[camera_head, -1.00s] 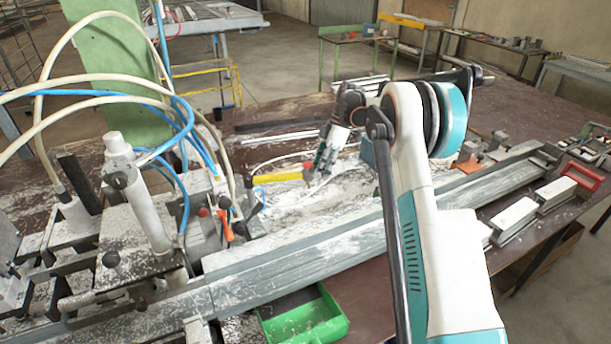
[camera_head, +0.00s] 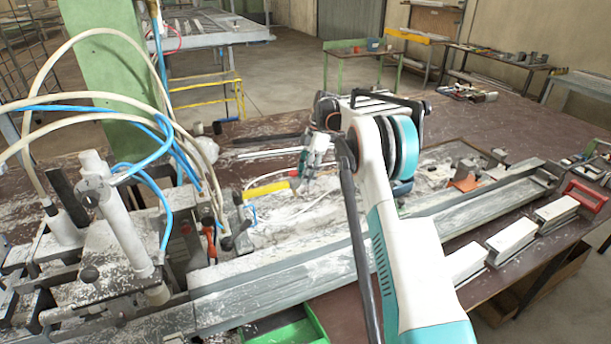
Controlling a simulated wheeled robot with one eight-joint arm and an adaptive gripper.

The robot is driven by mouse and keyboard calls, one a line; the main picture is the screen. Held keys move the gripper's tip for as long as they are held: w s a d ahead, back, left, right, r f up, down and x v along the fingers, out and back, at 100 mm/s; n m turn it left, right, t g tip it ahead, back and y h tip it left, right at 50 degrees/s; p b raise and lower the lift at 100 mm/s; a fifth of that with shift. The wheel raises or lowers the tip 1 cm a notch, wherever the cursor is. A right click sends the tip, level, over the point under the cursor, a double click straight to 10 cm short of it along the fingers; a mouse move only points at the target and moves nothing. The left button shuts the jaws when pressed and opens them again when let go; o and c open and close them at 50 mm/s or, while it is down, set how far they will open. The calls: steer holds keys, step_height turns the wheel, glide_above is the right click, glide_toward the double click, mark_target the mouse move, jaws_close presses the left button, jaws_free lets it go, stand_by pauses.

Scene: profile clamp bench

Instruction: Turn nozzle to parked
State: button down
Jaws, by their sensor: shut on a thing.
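What I take to be the nozzle is a slim yellow bar (camera_head: 266,189) on the dusty bench, just right of the clamp unit. It lies nearly level in the picture, its right end slightly higher. My gripper (camera_head: 300,176) is at this right end, beside a small red part, and is shut on it. The fingertips are small and partly hidden by the gripper's own body, so the exact contact is hard to see. A thin pale hose runs near the gripper.
The clamp unit (camera_head: 122,215) with white and blue hoses stands at left. A long grey profile (camera_head: 300,270) crosses the front. A green tray (camera_head: 300,332) is below it. Short white profile blocks (camera_head: 510,238) and a red-handled tool (camera_head: 586,196) lie at right.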

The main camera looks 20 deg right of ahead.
steer(key=c, duration=1.5)
jaws_free()
steer(key=shift+w+r, duration=0.1)
steer(key=shift+w, duration=0.05)
steer(key=shift+o, duration=0.8)
steer(key=shift+w, duration=0.2)
steer(key=shift+s, duration=0.1)
steer(key=v, duration=0.7)
steer(key=shift+d+r, duration=0.1)
